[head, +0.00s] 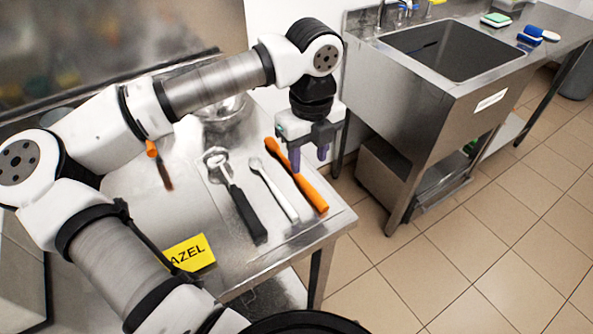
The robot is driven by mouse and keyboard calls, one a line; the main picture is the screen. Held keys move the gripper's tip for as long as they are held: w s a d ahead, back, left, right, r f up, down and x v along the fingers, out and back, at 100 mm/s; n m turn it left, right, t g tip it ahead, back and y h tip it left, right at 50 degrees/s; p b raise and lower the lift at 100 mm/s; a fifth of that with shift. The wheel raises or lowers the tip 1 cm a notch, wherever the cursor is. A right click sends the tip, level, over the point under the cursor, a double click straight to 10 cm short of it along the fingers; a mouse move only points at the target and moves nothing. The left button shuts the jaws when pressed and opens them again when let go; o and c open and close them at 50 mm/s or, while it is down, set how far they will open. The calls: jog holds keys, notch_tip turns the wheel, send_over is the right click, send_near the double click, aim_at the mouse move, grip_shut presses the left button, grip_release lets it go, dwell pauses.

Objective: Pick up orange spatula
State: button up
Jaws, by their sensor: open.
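The orange spatula (311,194) lies on the right part of the metal table, close to its right edge, slanting from upper left to lower right. My gripper (309,160) points down over the spatula's upper half, with its purple fingertips apart and nothing visible between them. The fingers overlap part of the spatula in the head view. I cannot tell how much height is left between the fingertips and the spatula.
Left of the spatula lie a white utensil (274,192) and a black-handled scoop (245,212). A metal bowl (224,110), an orange-handled brush (165,178) and a yellow label (190,254) are further left. A steel sink unit (430,125) stands right, across a floor gap.

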aim_at(306, 183)
jog(key=shift+w+a+f+p, duration=0.1)
jog(key=shift+f+p, duration=0.5)
jog(key=shift+f, duration=1.3)
jog(key=shift+w+a+f+p, duration=0.1)
jog(key=shift+f+p, duration=0.5)
jog(key=shift+f, duration=1.3)
grip_shut()
